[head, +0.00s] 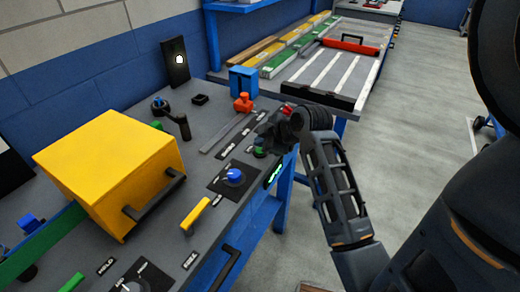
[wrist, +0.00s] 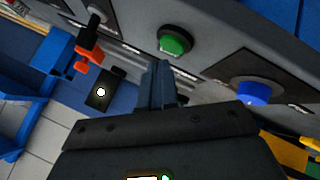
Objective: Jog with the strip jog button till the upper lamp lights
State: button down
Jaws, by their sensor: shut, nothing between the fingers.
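A green push button (wrist: 174,42) sits in a dark round collar on the grey panel (wrist: 220,28). In the head view this button (head: 259,152) is small and partly covered by my gripper. My gripper (head: 263,143) is low over the panel's front right part. In the wrist view its fingers (wrist: 158,80) are shut and empty, with the tips close to the green button; I cannot tell whether they touch it. A black upright plate (head: 175,69) at the back wall bears one bright white round lamp (head: 179,62). I cannot make out a second lamp on it.
A blue knob (head: 233,176) and a yellow handle (head: 201,215) are near my gripper. A large yellow box (head: 108,165) stands at left. An orange clamp (head: 243,102) and blue block (head: 242,80) lie beyond, before a slotted table.

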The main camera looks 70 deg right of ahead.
jog(key=shift+r+p, duration=2.5)
jog(key=shift+r, duration=0.1)
jog(key=shift+f, duration=0.1)
jog(key=shift+m+t, duration=0.3)
jog(key=shift+m, duration=0.1)
jog(key=a+f, duration=0.1)
jog(key=a, duration=0.2)
jog(key=a+f, duration=0.1)
jog(key=a, duration=0.2)
jog(key=a+f, duration=0.1)
jog(key=a, duration=0.2)
jog(key=shift+f, duration=0.3)
jog(key=s+a+m+t, duration=0.15)
jog(key=s+a, duration=0.25)
jog(key=a, duration=0.8)
jog(key=s+a+r+t+y+b, duration=0.1)
jog(key=s+a+r+t+y, duration=0.3)
jog(key=s+a+r, duration=0.6)
jog(key=s+a+t, duration=0.1)
jog(key=a, duration=0.3)
jog(key=shift+s+r+y, duration=0.2)
jog(key=shift+r+y, duration=0.1)
jog(key=shift+y, duration=0.1)
